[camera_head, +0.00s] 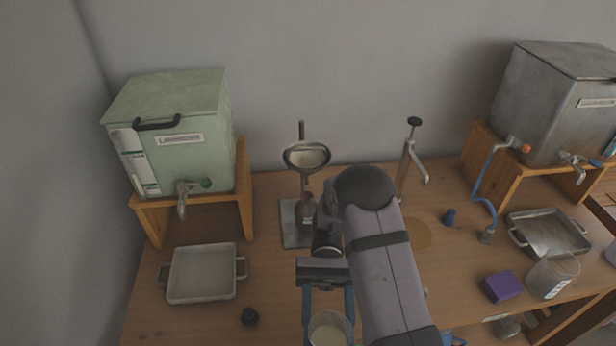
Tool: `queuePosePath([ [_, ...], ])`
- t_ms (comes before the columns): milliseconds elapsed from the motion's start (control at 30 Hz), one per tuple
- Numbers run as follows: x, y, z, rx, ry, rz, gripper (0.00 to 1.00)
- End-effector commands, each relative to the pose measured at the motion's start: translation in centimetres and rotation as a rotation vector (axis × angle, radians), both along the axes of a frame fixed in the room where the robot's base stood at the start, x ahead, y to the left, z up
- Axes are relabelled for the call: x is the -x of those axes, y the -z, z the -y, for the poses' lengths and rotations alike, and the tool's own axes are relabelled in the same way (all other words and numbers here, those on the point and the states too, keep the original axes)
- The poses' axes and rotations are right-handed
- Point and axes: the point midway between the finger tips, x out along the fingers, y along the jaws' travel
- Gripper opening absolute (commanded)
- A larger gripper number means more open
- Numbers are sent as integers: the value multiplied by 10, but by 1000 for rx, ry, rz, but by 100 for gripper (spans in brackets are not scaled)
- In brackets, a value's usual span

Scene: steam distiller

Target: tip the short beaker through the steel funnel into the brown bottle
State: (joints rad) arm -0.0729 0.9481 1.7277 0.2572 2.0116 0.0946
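The short beaker (329,332) is clear, holds some pale liquid and is cut off by the bottom edge of the picture. My gripper (329,322) has its blue fingers on both sides of the beaker, with no gap showing. Whether the beaker touches the table is hidden. The steel funnel (306,157) sits in a ring on a stand behind my gripper; its inside looks pale. The brown bottle (306,211) stands below the funnel on the stand's base, with its right side close to my arm in the picture.
A green distiller (180,125) on a wooden stand and a white tray (201,273) are at left. A tap post (407,165), purple block (502,286), taller beaker (553,274), metal tray (549,234) and steel tank (560,100) are at right.

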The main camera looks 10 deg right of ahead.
Motion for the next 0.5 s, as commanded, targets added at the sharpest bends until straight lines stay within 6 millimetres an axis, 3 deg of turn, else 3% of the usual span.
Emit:
queuePosePath([
  [267, -56, 0, -28, 1, 456, 7, 19],
  [500, -125, -18, -27, -6, 825, -5, 19],
])
